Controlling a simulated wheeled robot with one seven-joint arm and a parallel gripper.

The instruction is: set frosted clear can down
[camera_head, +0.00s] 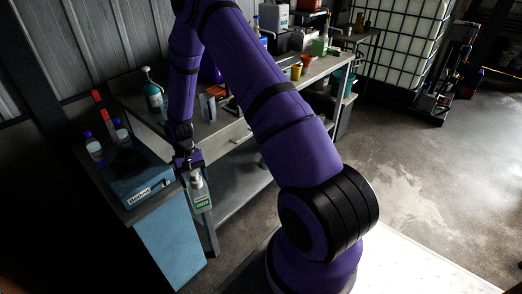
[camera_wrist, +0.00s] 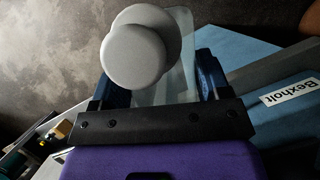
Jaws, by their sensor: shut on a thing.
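The frosted clear can (camera_head: 200,193) has a pale body, a green label and a light rounded cap. In the head view it hangs upright from my gripper (camera_head: 188,164), in front of the blue cabinet's right edge. In the wrist view, the can's round grey cap (camera_wrist: 134,56) faces the camera, with part of its translucent body (camera_wrist: 180,50) behind. My gripper (camera_wrist: 155,85) is shut on the can, with a finger on each side. The can's bottom is clear of any surface in the head view.
A blue cabinet (camera_head: 170,240) with a blue Bexholt box (camera_head: 140,183) on top stands at left. White bottles with purple caps (camera_head: 93,147) stand behind it. A grey workbench (camera_head: 222,131) holds a teal pump bottle (camera_head: 152,92) and several cups and tools.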

